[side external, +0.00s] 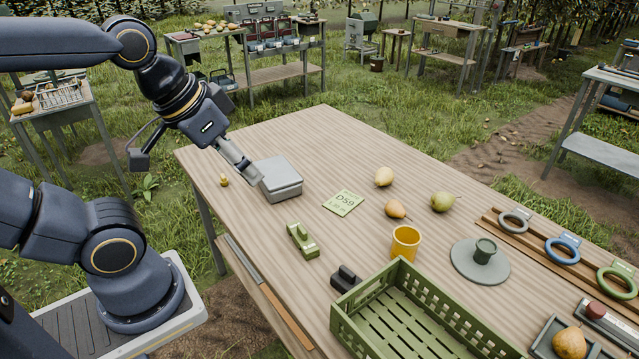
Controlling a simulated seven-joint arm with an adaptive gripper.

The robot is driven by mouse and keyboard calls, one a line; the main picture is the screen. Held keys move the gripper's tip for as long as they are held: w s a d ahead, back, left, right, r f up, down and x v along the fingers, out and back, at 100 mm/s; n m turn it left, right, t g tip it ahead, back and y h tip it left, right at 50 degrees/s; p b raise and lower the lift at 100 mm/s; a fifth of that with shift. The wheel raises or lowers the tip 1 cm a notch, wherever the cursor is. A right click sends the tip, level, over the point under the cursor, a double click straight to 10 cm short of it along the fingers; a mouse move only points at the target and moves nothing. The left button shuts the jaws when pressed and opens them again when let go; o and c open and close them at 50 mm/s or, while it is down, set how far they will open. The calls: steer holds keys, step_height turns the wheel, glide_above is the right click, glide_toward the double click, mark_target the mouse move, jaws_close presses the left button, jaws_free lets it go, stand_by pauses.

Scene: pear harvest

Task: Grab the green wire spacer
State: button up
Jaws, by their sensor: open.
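Two green things could be the green wire spacer, and I cannot tell which. One is a small green block with a raised grip (302,240), lying near the table's left edge, left of the green crate. The other is a green ring (617,282) at the far right, on a wooden rail. My gripper (250,176) is open, pointing down at the left side of the lidded grey box (279,179). It is behind and left of the green block, well apart from it. Its fingertips are small, and contact with the box is unclear.
A green slatted crate (343,328) stands at the front, with a dark block (345,279) beside it. A yellow cup (405,243), a green card (343,203), pears (397,209) and a grey disc (462,266) with a dark cup lie mid-table. The back of the table is clear.

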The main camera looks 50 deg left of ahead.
steer(key=shift+o, duration=0.7)
